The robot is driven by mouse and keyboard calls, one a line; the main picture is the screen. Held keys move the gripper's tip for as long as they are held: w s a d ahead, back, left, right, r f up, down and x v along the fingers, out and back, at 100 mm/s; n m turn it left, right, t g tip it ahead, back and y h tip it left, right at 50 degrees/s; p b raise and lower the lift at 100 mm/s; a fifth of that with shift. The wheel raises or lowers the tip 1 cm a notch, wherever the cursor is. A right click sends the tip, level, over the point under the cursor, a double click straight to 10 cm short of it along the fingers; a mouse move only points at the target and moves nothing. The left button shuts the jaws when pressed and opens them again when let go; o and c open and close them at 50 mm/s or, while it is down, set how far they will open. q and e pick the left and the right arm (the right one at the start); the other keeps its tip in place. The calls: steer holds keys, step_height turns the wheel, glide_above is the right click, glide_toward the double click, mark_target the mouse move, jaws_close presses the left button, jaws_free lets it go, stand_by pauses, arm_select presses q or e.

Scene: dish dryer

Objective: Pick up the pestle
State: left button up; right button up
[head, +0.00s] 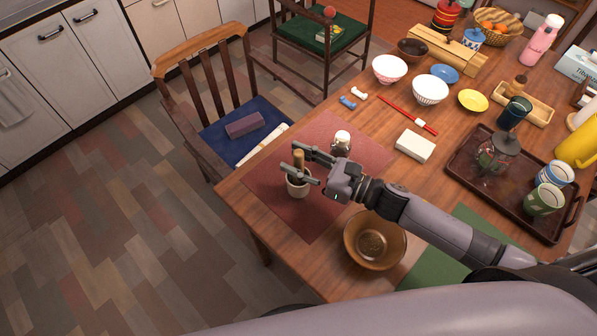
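The wooden pestle (298,158) stands upright in a small pale mortar (298,187) on the dark red mat near the table's left corner. My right gripper (291,160) comes in from the right above the mortar. Its two fingers are spread, with the pestle's top between them and some gap visible. The fingers partly hide the lower pestle and the mortar's rim. My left gripper is not in view.
A small white-topped jar (342,140) stands close behind the gripper on the red mat (315,225). A brown glass bowl (375,253) is at the front. A white box (415,146), bowls and a dark tray (463,165) lie to the right. A chair (205,90) stands at the left.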

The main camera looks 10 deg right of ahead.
jaws_close()
stand_by(0.5)
